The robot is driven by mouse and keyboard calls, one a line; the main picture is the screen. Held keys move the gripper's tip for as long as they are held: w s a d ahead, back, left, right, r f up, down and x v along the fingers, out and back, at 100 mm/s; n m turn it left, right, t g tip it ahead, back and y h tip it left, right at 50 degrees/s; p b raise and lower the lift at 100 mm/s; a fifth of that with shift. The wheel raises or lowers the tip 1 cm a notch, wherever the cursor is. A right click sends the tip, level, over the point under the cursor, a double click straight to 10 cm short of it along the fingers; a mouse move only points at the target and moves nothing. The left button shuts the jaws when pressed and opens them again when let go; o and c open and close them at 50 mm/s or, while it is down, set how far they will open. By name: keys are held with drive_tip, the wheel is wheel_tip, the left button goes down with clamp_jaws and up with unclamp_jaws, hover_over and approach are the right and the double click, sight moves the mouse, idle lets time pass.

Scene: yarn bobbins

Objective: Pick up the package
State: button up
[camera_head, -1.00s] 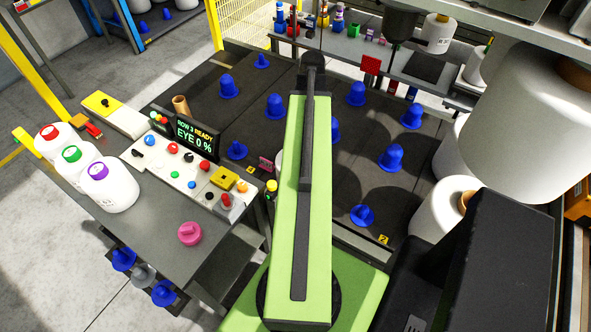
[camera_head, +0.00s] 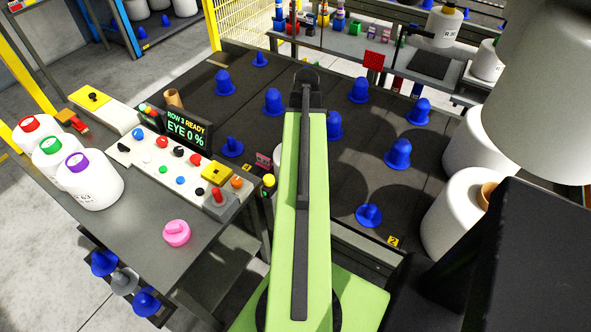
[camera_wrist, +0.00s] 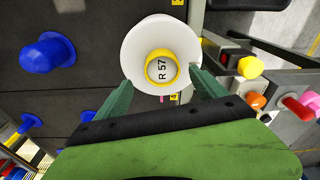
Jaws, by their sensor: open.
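A white yarn package (camera_wrist: 136,50) with a yellow core end marked R 57 shows from above in the wrist view, at the top middle. My gripper (camera_wrist: 163,78) is open, with its two green fingers apart at the lower left and lower right of the package. Whether the fingers touch it I cannot tell. In the head view only a white sliver (camera_head: 278,156), probably this package, shows beside my green arm. The arm hides the rest of it and my fingers.
Blue pegs (camera_head: 398,153) stand on the dark panels around my arm. Large white packages (camera_head: 450,215) crowd the right side.

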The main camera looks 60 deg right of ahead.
drive_tip(key=f+b, duration=0.2)
drive_tip(key=f, duration=0.1)
drive_tip(key=f+b, duration=0.1)
drive_tip(key=shift+w+a+f, duration=0.1)
drive_tip(key=shift+a+f, duration=0.05)
drive_tip(key=shift+a, duration=0.1)
drive_tip(key=shift+r, duration=0.2)
clamp_jaws()
